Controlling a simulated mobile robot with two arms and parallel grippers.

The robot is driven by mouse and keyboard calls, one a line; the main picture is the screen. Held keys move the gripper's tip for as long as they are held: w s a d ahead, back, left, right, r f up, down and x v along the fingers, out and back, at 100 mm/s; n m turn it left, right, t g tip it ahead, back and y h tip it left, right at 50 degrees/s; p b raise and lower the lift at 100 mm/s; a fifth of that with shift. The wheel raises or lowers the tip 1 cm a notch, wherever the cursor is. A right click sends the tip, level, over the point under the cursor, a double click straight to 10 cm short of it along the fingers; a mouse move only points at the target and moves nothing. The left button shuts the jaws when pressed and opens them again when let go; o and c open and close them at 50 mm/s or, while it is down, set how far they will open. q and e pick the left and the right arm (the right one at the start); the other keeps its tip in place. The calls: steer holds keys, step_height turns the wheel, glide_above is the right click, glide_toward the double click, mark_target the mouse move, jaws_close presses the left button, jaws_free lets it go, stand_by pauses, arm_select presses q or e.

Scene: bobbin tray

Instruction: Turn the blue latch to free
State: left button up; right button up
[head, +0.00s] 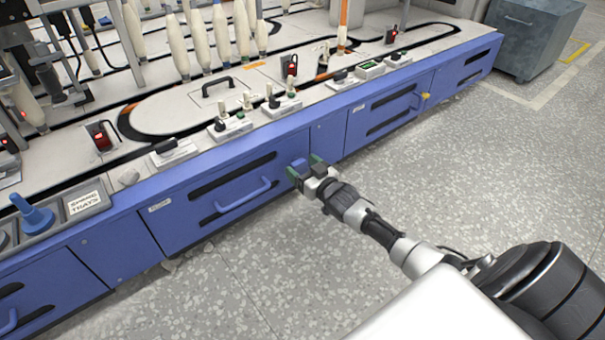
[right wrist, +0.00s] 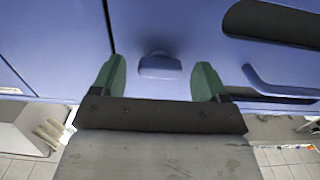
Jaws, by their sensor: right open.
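The blue latch (right wrist: 160,67) is a small rounded knob on the blue drawer front, centred between my right fingertips in the right wrist view. In the head view the latch (head: 299,164) shows partly between the fingers, near the right end of the drawer with the long bar handle (head: 243,195). My right gripper (head: 304,165) is open, with green fingertips on either side of the latch. In the right wrist view the right gripper (right wrist: 160,80) shows a gap between each finger and the latch. My left gripper is not in view.
The blue bench front (head: 328,137) continues both ways with more drawers. A yellow latch (head: 425,97) sits on the drawer to the right. White bobbins and small switch boxes stand on the bench top. A grey cabinet (head: 532,35) stands at back right. The speckled floor is clear.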

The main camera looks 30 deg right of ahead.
steer(key=shift+w, duration=0.15)
steer(key=c, duration=0.9)
